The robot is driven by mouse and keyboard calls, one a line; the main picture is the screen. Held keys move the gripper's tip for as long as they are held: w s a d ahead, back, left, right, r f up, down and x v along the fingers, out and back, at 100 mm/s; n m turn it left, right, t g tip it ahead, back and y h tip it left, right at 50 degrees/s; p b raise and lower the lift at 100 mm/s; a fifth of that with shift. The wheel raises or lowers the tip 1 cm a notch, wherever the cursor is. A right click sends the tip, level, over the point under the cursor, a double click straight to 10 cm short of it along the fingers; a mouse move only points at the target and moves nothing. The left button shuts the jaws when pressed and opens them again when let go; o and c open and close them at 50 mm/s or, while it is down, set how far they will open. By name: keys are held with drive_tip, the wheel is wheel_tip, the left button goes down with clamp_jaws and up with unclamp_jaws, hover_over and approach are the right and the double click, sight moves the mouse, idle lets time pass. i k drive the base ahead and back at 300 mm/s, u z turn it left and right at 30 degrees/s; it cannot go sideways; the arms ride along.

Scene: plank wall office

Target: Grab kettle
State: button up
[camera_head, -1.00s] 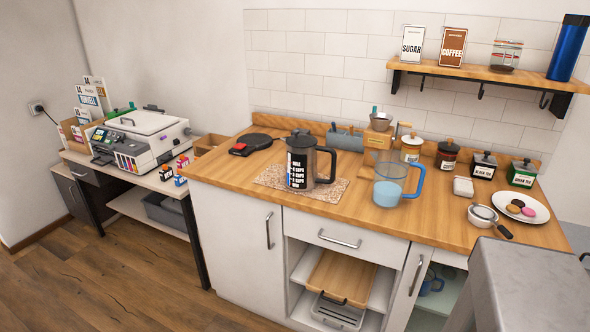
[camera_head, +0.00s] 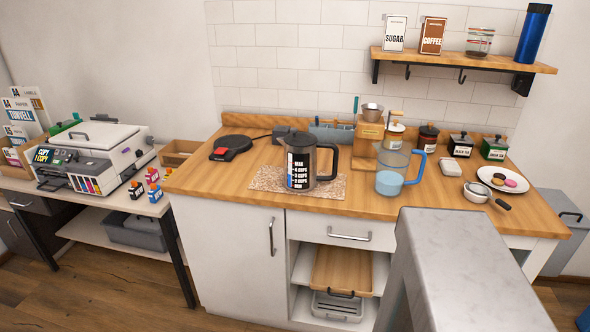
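The kettle (camera_head: 301,164) is dark grey with a black lid and a black handle on its right side. White level markings and a blue strip show on its front. It stands upright on a speckled mat (camera_head: 262,180) on the wooden counter (camera_head: 225,172). Nothing is holding it. My gripper is not in view, so its state does not show. A large grey metallic shape (camera_head: 462,260) fills the lower right foreground, and I cannot tell what it is.
A clear jug (camera_head: 391,176) with a blue handle stands right of the kettle. A black round base (camera_head: 237,144) with a red switch lies to the left. A grinder (camera_head: 369,134), jars and a plate (camera_head: 496,180) of cookies stand behind and right. Floor shows at lower left.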

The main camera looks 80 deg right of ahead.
sight(300, 171)
drive_tip(key=i, duration=1.3)
drive_tip(key=u, duration=0.65)
drive_tip(key=k, duration=0.2)
drive_tip(key=z, duration=2.85)
drive_tip(key=i, duration=0.4)
drive_tip(key=z, duration=0.15)
